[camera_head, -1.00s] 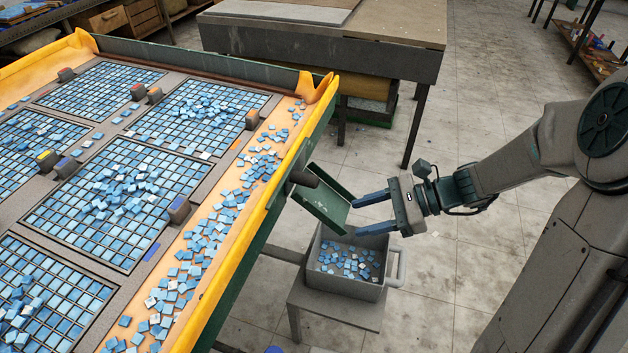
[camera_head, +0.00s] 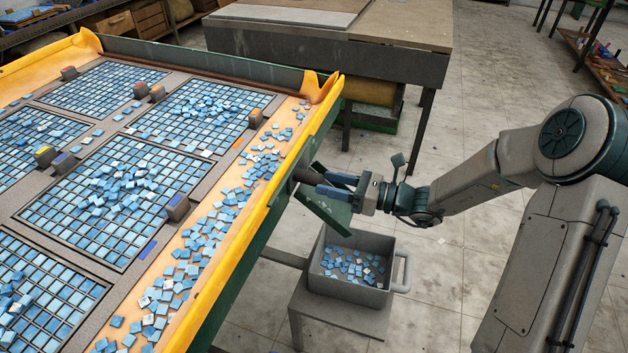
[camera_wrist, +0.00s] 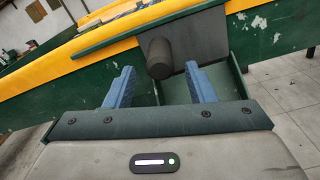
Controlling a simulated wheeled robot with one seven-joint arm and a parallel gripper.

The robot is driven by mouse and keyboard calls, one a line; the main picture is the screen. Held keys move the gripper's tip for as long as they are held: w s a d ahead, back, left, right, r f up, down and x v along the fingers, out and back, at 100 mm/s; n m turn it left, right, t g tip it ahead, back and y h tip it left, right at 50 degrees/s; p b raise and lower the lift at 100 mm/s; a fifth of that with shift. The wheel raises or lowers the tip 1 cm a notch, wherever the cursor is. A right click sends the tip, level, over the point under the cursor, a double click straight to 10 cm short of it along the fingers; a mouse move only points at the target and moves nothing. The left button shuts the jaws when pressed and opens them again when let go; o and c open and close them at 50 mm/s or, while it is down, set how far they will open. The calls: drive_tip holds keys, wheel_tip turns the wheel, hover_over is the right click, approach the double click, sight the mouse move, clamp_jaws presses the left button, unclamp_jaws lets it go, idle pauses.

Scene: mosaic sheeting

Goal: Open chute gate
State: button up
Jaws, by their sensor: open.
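In the wrist view the fingers of my gripper (camera_wrist: 159,72) appear on either side of the knob. I cannot tell whether they touch it. The gate looks shut, its lower part partly hidden.
The sorting table has a yellow rim (camera_head: 250,223) and loose blue tiles in its side channel. A grey bin (camera_head: 345,290) with some tiles stands on a low stand (camera_head: 340,315) under the chute.

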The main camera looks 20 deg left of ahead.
sight(322, 182)
drive_tip(key=shift+w+a, duration=0.15)
drive_tip(key=shift+a, duration=2.2)
